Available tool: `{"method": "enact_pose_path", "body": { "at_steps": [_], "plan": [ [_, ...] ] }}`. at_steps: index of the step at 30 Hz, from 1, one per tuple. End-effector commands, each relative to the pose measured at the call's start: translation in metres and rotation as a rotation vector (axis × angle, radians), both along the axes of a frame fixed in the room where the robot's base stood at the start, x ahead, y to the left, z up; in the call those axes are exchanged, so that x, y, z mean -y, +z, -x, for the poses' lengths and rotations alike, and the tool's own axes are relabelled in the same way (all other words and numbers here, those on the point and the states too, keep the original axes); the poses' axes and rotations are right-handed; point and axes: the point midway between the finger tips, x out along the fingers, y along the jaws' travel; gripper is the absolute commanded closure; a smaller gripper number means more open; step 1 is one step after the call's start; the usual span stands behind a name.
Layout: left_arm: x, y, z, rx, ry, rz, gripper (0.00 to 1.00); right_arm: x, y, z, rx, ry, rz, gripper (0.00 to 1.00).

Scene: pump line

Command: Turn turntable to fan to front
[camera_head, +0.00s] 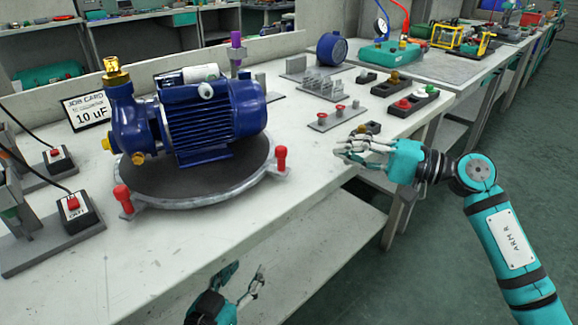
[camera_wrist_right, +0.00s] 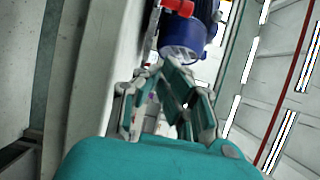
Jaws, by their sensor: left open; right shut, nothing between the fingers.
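A round dark turntable (camera_head: 195,190) with a grey rim sits on the white bench. Red knobs stand on its rim, one (camera_head: 280,158) at the right and one (camera_head: 124,199) at the front left. A blue pump (camera_head: 218,115) with a finned motor lies on the turntable, its brass-topped pump head to the left and its motor end to the right. My right gripper (camera_head: 345,150) is shut and empty, to the right of the turntable and apart from it; its fingers also show in the right wrist view (camera_wrist_right: 178,72). My left gripper (camera_head: 246,281) is open and empty, below the bench's front edge.
A job card (camera_head: 88,110) reading 10 uF stands behind the pump. Push-button boxes (camera_head: 72,208) stand at the left. A row with red knobs (camera_head: 338,113) and small switch boxes (camera_head: 413,102) lie right of the turntable. The bench front between turntable and right gripper is clear.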

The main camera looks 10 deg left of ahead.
Motion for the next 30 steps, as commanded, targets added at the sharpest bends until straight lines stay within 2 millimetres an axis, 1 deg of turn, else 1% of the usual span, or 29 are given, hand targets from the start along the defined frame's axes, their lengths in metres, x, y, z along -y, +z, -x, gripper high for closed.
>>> {"method": "enact_pose_path", "body": {
  "at_steps": [1, 3, 6, 8, 11, 22, 24, 27, 30],
  "plan": [
    [0.001, 0.006, 0.0, 0.04, -0.002, 0.01, 0.55, 0.0, -0.006, 0.0, 0.0, 0.0, -0.001, 1.0],
    [0.002, 0.018, 0.001, 0.085, -0.005, 0.021, 0.55, 0.0, -0.009, 0.0, -0.001, 0.0, -0.001, 1.0],
    [0.002, 0.026, 0.001, 0.11, -0.006, 0.028, 0.55, -0.004, -0.008, -0.001, -0.001, 0.001, -0.002, 1.0],
    [0.002, 0.027, 0.001, 0.112, -0.006, 0.029, 0.55, -0.01, -0.008, -0.002, -0.002, 0.003, -0.002, 1.0],
    [0.002, 0.027, 0.001, 0.114, -0.006, 0.029, 0.55, -0.025, -0.007, -0.005, 0.0, 0.003, -0.003, 1.0],
    [0.004, 0.035, 0.0, 0.163, -0.009, 0.041, 0.55, -0.101, -0.007, -0.022, -0.001, 0.002, -0.003, 1.0],
    [0.004, 0.036, 0.0, 0.158, -0.008, 0.041, 0.55, -0.096, -0.009, -0.01, 0.0, 0.0, 0.0, 1.0],
    [0.004, 0.034, 0.0, 0.148, -0.007, 0.037, 0.55, -0.095, -0.009, 0.003, -0.001, 0.0, 0.0, 1.0],
    [0.004, 0.033, 0.0, 0.143, -0.007, 0.036, 0.55, -0.094, -0.008, 0.012, -0.001, -0.001, -0.001, 1.0]
  ]
}}
